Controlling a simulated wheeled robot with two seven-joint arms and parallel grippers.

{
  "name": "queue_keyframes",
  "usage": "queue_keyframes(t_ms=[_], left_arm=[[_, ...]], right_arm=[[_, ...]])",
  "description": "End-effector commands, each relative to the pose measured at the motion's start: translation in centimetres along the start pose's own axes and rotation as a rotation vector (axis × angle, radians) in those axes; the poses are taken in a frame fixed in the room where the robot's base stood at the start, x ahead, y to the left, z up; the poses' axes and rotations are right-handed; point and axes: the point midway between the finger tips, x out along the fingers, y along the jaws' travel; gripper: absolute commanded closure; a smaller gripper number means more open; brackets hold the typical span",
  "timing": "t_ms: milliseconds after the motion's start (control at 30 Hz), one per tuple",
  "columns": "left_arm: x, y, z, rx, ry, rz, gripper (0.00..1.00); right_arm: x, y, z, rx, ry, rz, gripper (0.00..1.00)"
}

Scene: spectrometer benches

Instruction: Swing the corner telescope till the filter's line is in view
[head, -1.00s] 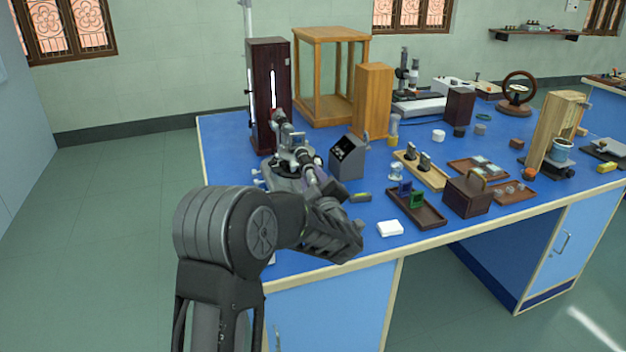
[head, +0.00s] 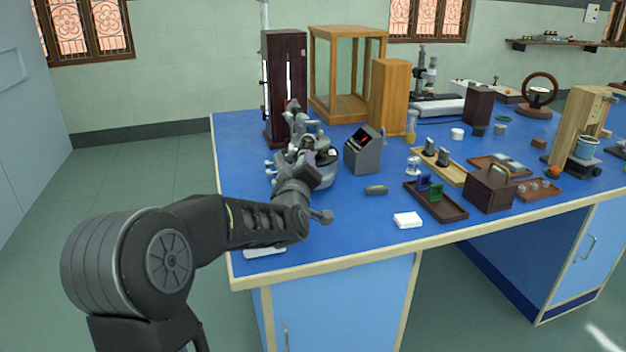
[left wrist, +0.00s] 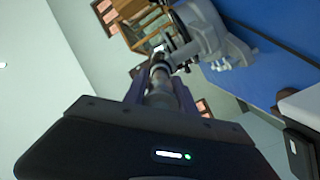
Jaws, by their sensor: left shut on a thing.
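The corner spectrometer (head: 328,174), grey and metallic, stands near the left corner of the blue bench, partly hidden by my left arm. My left gripper (head: 308,150) is at it. In the left wrist view, the gripper (left wrist: 160,82) is shut on the telescope tube (left wrist: 158,92), which lies between its fingers. Beyond it is the grey spectrometer body (left wrist: 212,38). A grey box with a dark, slanted screen (head: 364,150) stands just right of the spectrometer; reddish marks show on the screen. Blue (head: 424,182) and green (head: 436,190) filter holders sit in a brown tray. My right gripper is out of view.
A tall dark wooden case (head: 284,75) stands behind the spectrometer, with a wooden frame case (head: 345,110) beside it. A white block (head: 408,220) and a small dark-yellow item (head: 376,190) lie in front. Floor left of the bench is clear.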

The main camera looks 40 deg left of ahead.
Motion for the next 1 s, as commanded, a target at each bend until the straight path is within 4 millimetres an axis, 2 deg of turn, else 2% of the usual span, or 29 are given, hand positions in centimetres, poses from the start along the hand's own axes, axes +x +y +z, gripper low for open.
queue_keyframes(t_ms=[267,300,433,767,867,1000], left_arm=[[0.0,-0.1,-0.3,0.003,0.000,0.000,1.00],[0.0,-0.1,-0.3,0.003,0.000,0.000,0.67],[0.0,-0.1,-0.3,0.003,-0.001,0.000,0.56],[-0.3,-0.1,-0.1,0.002,-0.003,0.000,0.56],[-1.1,-0.1,-0.1,0.002,-0.003,0.000,0.56],[-3.2,0.0,-0.2,0.001,-0.003,0.001,0.56]], right_arm=[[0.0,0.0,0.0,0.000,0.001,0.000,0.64],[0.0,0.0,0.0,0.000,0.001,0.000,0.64],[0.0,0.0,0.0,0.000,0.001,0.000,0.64],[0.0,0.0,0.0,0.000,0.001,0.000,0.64],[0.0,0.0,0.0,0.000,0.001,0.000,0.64],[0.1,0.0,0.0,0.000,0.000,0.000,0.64]])
